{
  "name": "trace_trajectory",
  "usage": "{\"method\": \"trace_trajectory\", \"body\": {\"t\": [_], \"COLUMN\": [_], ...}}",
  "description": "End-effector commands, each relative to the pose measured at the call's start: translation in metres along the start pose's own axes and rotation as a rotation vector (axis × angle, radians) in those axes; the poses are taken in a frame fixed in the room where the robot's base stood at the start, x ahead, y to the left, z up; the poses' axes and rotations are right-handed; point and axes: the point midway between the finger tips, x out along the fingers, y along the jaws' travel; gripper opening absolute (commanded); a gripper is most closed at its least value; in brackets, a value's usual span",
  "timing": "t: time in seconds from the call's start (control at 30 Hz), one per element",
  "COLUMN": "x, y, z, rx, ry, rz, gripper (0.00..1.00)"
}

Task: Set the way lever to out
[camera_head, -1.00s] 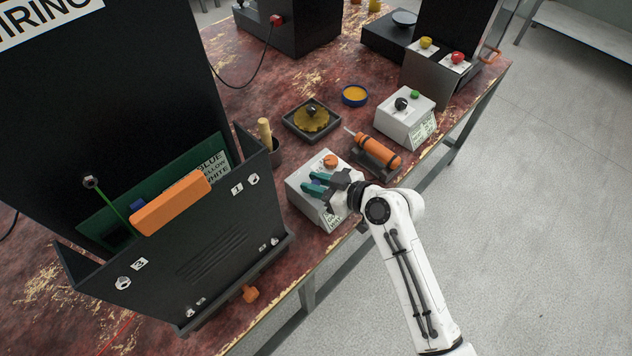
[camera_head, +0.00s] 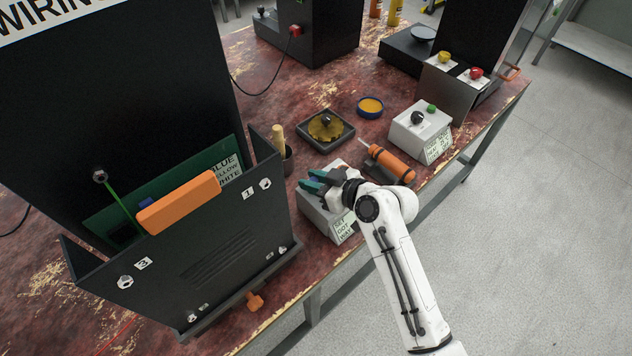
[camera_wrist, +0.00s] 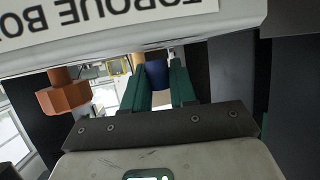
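The grey-white torque box (camera_head: 312,209) stands at the table's near edge, with a small label (camera_head: 343,224) reading roughly SET, GOT, WAY. My gripper (camera_head: 314,180) is over its top, its green fingers pointing left. In the wrist view a dark blue handle (camera_wrist: 157,73), perhaps the way lever, shows between the two green fingers (camera_wrist: 158,88). It nearly fills the gap; whether both fingers press on it I cannot tell. An orange knob (camera_wrist: 64,97) of the box is left of the fingers there. In the head view my gripper hides the knob and handle, so the lever's setting is unclear.
The black wiring station (camera_head: 190,260) stands close left of the box. A cup with a wooden handle (camera_head: 278,139) is behind. An orange tool in a holder (camera_head: 391,165) and another box with black and green knobs (camera_head: 420,135) are to the right.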

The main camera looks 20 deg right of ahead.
Motion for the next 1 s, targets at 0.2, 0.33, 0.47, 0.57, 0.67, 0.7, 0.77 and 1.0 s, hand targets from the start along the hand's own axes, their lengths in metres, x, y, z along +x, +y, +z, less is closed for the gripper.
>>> {"method": "trace_trajectory", "body": {"t": [0.2, 0.33, 0.47, 0.57, 0.67, 0.7, 0.77, 1.0], "x": [0.001, 0.001, 0.000, -0.005, -0.017, -0.024, -0.036, -0.081], "y": [0.001, 0.000, 0.000, 0.001, 0.001, 0.001, 0.001, 0.001], "z": [-0.001, -0.001, -0.001, -0.001, 0.000, 0.000, 0.000, 0.000], "rx": [-0.002, -0.002, -0.002, -0.002, -0.001, -0.001, -0.001, -0.002], "ry": [0.003, 0.003, 0.003, 0.003, 0.003, 0.003, 0.004, 0.003], "rz": [0.001, 0.001, 0.001, 0.002, 0.003, 0.003, 0.004, 0.003], "gripper": [0.46, 0.48, 0.48, 0.48, 0.48, 0.48, 0.48, 0.48]}}
